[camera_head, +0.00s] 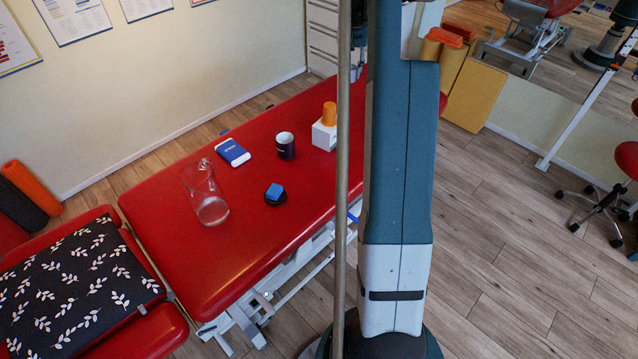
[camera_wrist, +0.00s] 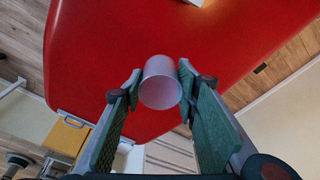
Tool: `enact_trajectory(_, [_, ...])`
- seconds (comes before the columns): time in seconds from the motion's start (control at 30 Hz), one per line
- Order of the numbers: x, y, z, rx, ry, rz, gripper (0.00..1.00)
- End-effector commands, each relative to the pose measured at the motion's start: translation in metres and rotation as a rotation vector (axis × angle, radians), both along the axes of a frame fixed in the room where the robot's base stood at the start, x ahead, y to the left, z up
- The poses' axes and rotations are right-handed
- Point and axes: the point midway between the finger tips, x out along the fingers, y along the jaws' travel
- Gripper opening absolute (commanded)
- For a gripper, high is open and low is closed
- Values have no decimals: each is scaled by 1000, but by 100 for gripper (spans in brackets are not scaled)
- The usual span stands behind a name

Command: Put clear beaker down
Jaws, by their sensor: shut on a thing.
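The clear beaker (camera_wrist: 160,83), a greyish see-through cylinder, is between the fingers of my gripper (camera_wrist: 158,88) in the wrist view. My gripper is shut on its sides, and its round end faces the camera. The red treatment table (camera_wrist: 110,60) fills the background behind it; I cannot tell whether the beaker touches the table. In the head view the same red table (camera_head: 240,235) runs behind my arm, and I make out neither the gripper nor the held beaker there.

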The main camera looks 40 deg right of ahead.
Motion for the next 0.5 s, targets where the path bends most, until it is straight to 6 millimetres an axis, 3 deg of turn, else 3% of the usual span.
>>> enact_trajectory(0.07, [0, 2, 11, 0, 0, 1, 18])
enact_trajectory(0.5, [-14, 54, 17, 0, 0, 23, 18])
